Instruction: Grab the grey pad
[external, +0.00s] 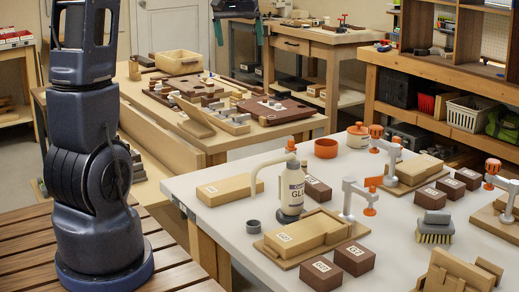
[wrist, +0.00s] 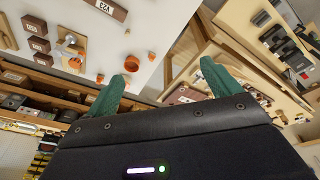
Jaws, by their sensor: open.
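A grey-topped block (external: 435,221) with pale bristles under it stands on the white table, at the right in the external view. It is the closest match I see to the grey pad, though it looks like a brush. I cannot make it out in the wrist view. My gripper (external: 239,32) hangs high at the top of the external view, far from the block, its green fingers spread and empty. The same open fingers show in the wrist view (wrist: 160,84), with nothing between them.
The white table (external: 225,222) holds a glue bottle (external: 291,190), a small grey cup (external: 253,226), wooden blocks, brown boxes (external: 355,257), orange-tipped clamps (external: 361,190) and an orange pot (external: 326,148). Brown boxes flank the grey-topped block. Wooden benches stand behind.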

